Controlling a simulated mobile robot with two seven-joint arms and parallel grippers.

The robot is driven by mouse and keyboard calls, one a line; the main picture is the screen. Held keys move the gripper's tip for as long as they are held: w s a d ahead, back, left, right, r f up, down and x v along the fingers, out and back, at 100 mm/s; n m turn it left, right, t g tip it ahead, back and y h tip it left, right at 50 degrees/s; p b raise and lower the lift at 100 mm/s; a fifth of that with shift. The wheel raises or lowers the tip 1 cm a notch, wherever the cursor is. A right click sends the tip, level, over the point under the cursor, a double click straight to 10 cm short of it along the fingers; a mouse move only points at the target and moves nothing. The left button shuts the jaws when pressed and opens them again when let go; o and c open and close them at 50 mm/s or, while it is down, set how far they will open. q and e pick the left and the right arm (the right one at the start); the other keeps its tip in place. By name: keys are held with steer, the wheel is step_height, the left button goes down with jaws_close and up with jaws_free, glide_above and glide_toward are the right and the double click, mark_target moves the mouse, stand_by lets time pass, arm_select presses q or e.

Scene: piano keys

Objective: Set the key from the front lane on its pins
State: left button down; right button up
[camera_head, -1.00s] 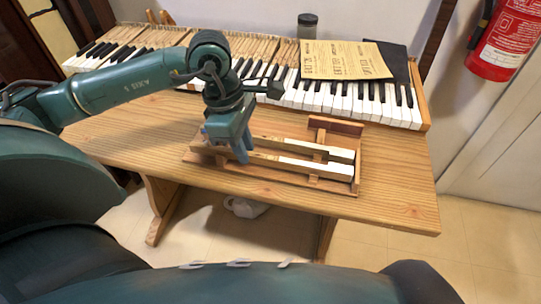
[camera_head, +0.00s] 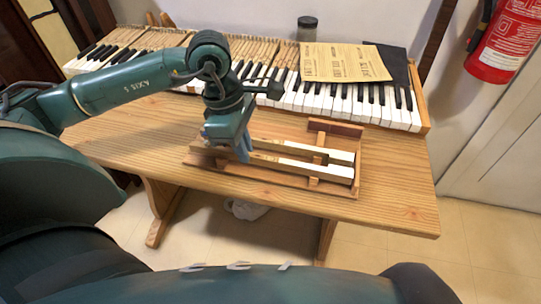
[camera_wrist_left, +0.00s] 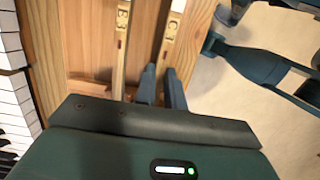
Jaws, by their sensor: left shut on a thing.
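The front-lane key (camera_head: 298,165), a long pale wooden stick with a white end at the right, lies along the near side of a wooden tray (camera_head: 272,184). My left gripper (camera_head: 243,154) points down and is shut on this key near its left end. In the left wrist view the key (camera_wrist_left: 171,35), with a letter label, runs between my two fingers (camera_wrist_left: 162,84). A second key (camera_head: 300,147) lies in the rear lane, apart from my fingers; it also shows in the left wrist view (camera_wrist_left: 122,45). The pins cannot be made out. My right gripper is out of view.
The piano keyboard (camera_head: 345,100) runs along the back of the wooden table (camera_head: 400,200). The table right of the tray is clear. A fire extinguisher (camera_head: 505,40) hangs at the right.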

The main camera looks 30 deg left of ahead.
arm_select(q)
steer(key=shift+r+p, duration=0.75)
steer(key=shift+r, duration=0.8)
steer(key=shift+r+p, duration=1.55)
steer(key=shift+r, duration=0.95)
steer(key=shift+d, duration=0.1)
